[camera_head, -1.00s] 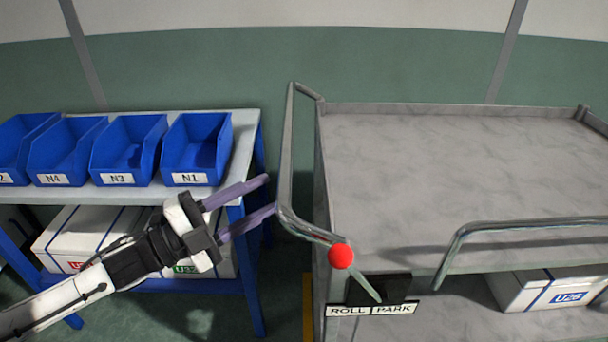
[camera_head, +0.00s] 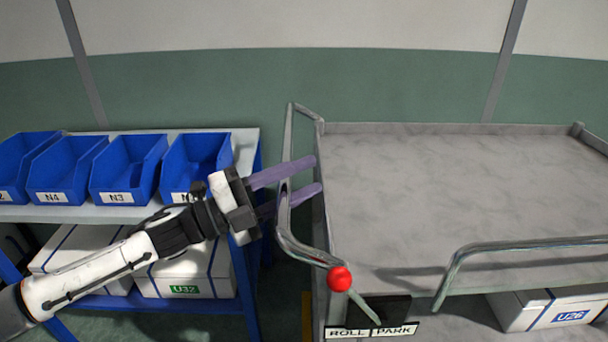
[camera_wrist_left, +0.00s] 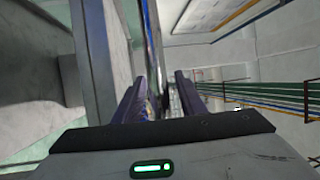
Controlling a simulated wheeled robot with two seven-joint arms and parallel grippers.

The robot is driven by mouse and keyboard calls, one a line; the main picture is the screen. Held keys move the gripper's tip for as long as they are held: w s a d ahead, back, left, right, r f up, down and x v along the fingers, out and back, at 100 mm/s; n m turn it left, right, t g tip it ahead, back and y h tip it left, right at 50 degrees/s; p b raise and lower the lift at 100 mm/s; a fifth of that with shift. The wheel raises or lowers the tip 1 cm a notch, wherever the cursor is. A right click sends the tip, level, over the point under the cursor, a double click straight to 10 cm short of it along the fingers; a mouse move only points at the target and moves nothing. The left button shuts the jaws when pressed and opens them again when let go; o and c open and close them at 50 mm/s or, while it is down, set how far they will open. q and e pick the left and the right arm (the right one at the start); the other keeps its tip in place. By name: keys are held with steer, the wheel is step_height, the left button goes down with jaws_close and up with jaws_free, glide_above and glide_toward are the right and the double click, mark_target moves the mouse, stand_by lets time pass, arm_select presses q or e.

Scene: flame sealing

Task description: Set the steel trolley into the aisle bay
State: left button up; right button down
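The steel trolley (camera_head: 450,180) stands at the right of the head view, with a tubular push handle (camera_head: 287,232) on its left end. A lever with a red knob (camera_head: 340,278) sits at its near left corner, above a ROLL / PARK label (camera_head: 372,331). My left gripper (camera_head: 318,175) is open, its purple fingers reaching across the handle bar. The wrist view shows the fingers (camera_wrist_left: 160,92) apart with a bar between them; contact cannot be told. The aisle bay cannot be made out. My right gripper is out of view.
A blue-framed rack (camera_head: 247,285) stands left of the trolley with several blue bins (camera_head: 128,170) on top and white boxes (camera_head: 185,272) below. A white box marked U26 (camera_head: 545,310) lies on the trolley's lower shelf. A narrow floor gap separates rack and trolley.

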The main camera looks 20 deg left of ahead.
arm_select(q)
steer(key=shift+w+d, duration=0.15)
steer(key=shift+d, duration=0.1)
jaws_close()
steer(key=shift+d, duration=0.1)
